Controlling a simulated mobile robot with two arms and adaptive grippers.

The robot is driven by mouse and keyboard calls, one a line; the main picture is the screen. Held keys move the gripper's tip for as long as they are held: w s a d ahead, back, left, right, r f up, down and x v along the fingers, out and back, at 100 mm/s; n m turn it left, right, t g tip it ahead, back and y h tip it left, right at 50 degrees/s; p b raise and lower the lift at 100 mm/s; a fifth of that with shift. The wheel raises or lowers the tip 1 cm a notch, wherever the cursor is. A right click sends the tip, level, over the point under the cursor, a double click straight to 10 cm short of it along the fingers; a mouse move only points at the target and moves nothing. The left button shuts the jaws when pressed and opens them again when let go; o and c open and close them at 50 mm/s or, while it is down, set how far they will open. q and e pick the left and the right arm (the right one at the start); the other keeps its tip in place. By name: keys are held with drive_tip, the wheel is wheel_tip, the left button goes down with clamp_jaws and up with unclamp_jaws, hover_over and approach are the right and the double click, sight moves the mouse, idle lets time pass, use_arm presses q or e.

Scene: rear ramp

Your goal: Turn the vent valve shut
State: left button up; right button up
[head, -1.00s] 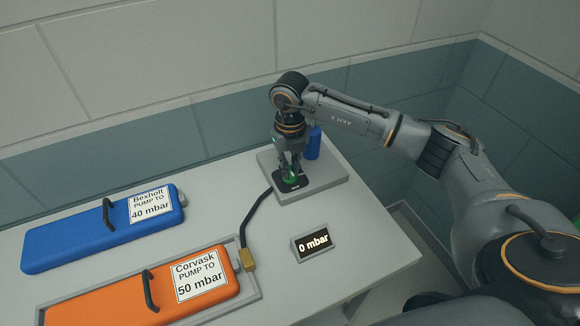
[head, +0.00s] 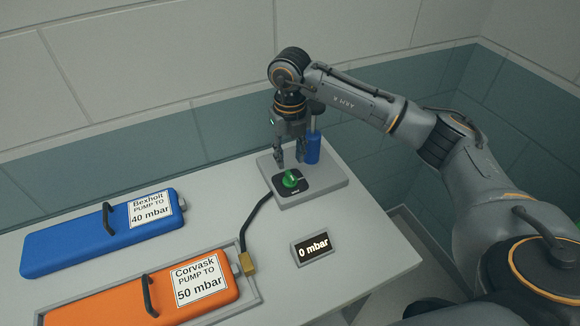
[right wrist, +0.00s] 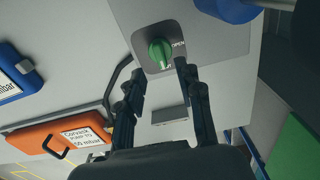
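The vent valve (head: 291,179) is a green knob on a black plate, on top of a grey block at the table's far right corner. It also shows in the right wrist view (right wrist: 159,53), where the word OPEN is printed beside it. A second word by the knob is too small to read surely, and I cannot tell the knob's setting. My right gripper (head: 291,162) is open and empty just above the knob, pointing down and not touching it. Its spread fingers also show in the right wrist view (right wrist: 159,75). My left gripper is not in view.
A blue cylinder (head: 313,149) stands right behind the valve. A display (head: 313,246) reads 0 mbar. A black hose (head: 257,219) runs from the block to a brass fitting by the orange Corvask case (head: 130,307). The blue Bexholt case (head: 75,236) lies further left.

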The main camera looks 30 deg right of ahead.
sight(291, 174)
wheel_tip(291, 174, up, 6)
drive_tip(key=shift+s, duration=0.1)
idle(0.7)
